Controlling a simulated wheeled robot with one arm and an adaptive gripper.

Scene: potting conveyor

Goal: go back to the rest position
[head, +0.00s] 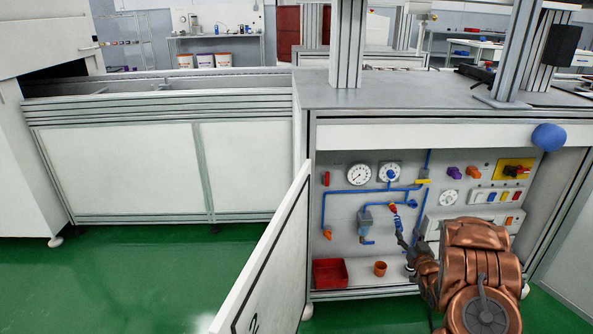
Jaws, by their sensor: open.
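My gripper (402,238) is seen from behind at the end of my copper-coloured arm, inside the open cabinet under the worktop. It is open, small and dark in the head view, and its fingertips are hard to make out. It points at the panel just below a small red-topped fitting (393,206) on the blue piping. I cannot tell whether it touches anything there. No held object shows. My arm hides the lower right part of the panel.
The cabinet door (268,262) stands open to the left of my arm. Gauges, blue pipes and switches cover the panel. A blue ball (549,137) is at the upper right. Green floor is clear at left.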

